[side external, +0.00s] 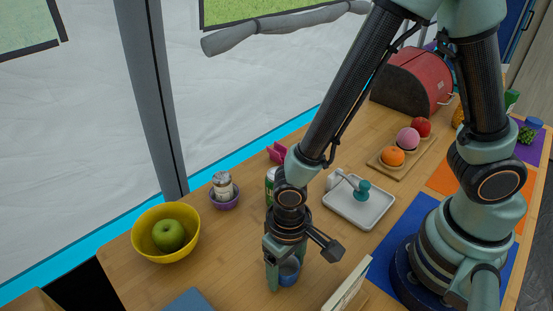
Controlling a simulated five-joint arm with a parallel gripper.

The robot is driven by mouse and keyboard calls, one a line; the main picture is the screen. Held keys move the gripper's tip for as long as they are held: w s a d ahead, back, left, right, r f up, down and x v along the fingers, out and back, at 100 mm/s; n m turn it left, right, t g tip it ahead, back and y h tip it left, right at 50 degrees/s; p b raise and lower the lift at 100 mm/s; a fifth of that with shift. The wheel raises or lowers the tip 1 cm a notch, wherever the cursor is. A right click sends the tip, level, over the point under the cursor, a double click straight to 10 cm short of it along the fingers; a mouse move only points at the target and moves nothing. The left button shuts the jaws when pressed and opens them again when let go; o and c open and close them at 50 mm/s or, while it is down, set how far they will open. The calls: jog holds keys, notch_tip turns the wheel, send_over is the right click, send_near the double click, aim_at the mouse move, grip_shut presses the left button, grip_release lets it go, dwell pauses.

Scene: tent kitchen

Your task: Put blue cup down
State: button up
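The blue cup (289,273) is small and upright, low over the wooden table near its front edge, below my wrist. My gripper (284,265) points down with its fingers around the cup. One finger lies against the cup's left side; the other is mostly hidden behind the cup and wrist. The gripper looks shut on the cup. I cannot tell whether the cup's base touches the table.
A yellow bowl (140,240) with a green apple (168,235) stands left. A purple bowl (226,205) holds a jar. A can (270,184) stands behind my wrist. A grey tray (345,215) and an upright book (347,287) are right. Bare table lies left of the cup.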

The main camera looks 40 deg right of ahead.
jog(key=shift+o, duration=0.3)
jog(key=shift+r, duration=0.15)
notch_tip(320, 180, up, 12)
jog(key=w+d+r+t, duration=0.2)
jog(key=d+r, duration=0.4)
jog(key=d, duration=0.3)
jog(key=w+d+r+t, duration=0.3)
jog(key=d+r, duration=0.3)
jog(key=d, duration=0.4)
jog(key=shift+w+r+t, duration=0.2)
jog(key=shift+w+t, duration=0.1)
jog(key=shift+w, duration=0.45)
